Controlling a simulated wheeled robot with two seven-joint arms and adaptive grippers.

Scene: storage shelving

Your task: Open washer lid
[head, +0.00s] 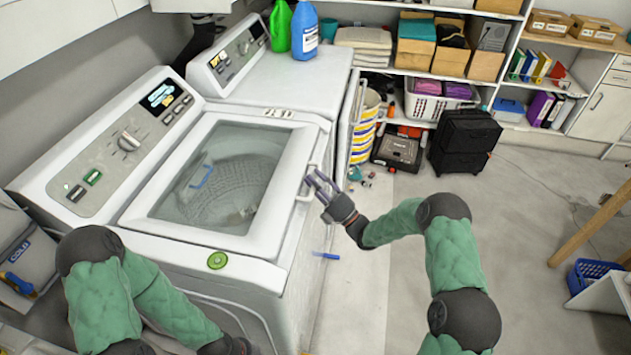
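The white top-load washer (160,245) stands at left, with its control panel along the back. Its lid (258,232), a white frame around a glass window, is down, and the drum shows through the glass. A white handle (304,190) sticks out from the lid's right edge. My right gripper (314,180) is at this handle, its two thin fingers apart and pointing toward the lid. I cannot tell whether they touch the handle. My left arm is bent low at the lower left, in front of the washer; its fingers are not visible.
A second white machine (290,82) stands behind, with green (280,28) and blue (304,32) bottles on top. Shelves with boxes line the back wall. A black case (465,140) and a striped basket (364,128) stand on the floor. The floor at right is mostly clear.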

